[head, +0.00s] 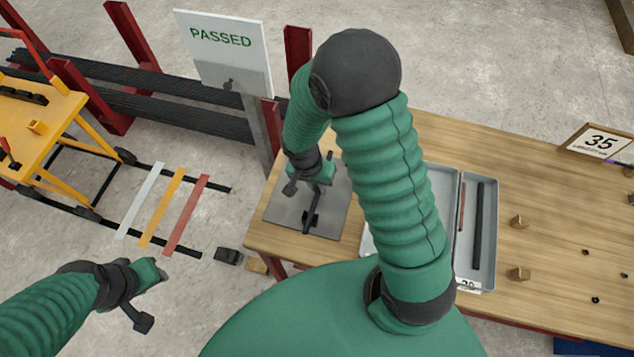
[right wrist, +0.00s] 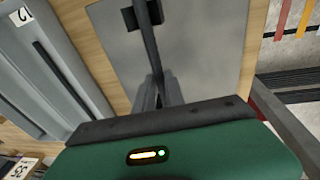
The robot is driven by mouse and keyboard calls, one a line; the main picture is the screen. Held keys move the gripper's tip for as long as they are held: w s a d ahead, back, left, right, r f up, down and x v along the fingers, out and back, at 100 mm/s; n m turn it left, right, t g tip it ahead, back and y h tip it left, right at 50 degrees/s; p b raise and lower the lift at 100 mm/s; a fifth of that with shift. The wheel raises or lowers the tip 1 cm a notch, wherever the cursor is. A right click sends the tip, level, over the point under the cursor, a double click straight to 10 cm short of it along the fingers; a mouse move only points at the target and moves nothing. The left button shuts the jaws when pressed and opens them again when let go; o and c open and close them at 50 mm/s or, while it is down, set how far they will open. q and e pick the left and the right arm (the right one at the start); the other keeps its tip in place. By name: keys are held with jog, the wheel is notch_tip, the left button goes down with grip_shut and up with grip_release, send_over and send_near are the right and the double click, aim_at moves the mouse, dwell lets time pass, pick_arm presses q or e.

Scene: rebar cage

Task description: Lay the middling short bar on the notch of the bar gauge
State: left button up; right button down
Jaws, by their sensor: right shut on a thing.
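The bar gauge is a grey plate (head: 279,211) with a small dark block (head: 310,221) on the wooden table's left end. My right gripper (head: 311,188) is over the plate, shut on a thin dark bar (head: 313,206). In the right wrist view the bar (right wrist: 148,50) runs from between the fingers (right wrist: 157,95) to the dark block (right wrist: 142,16) and overlaps it. I cannot tell whether the bar rests in the notch or is just above it. My left gripper (head: 150,298) is empty, fingers apart, over the floor at the lower left.
A grey tray (head: 490,208) with a dark bar (head: 478,226) and a reddish bar (head: 462,207) lies right of my right arm. A "PASSED" board (head: 222,45) stands behind the gauge.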

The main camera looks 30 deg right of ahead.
jog(key=c, duration=1.5)
grip_release()
jog(key=shift+s+d, duration=0.1)
jog(key=shift+d, duration=0.1)
jog(key=shift+o, duration=0.5)
jog(key=shift+a+r, duration=0.2)
jog(key=shift+a, duration=0.45)
notch_tip(320, 180, up, 11)
jog(key=a, duration=0.1)
jog(key=s+a+n+t, duration=0.1)
jog(key=n, duration=0.2)
jog(key=s+r+n+t+y, duration=0.1)
jog(key=s+n, duration=0.1)
jog(key=n, duration=0.1)
jog(key=s+a+n+y+p, duration=0.1)
jog(key=n, duration=0.2)
jog(key=shift+s+a+r+n+t, duration=0.15)
jog(key=shift+s+a+n+t, duration=0.1)
jog(key=shift+a+n+t, duration=0.15)
jog(key=shift+w, duration=0.15)
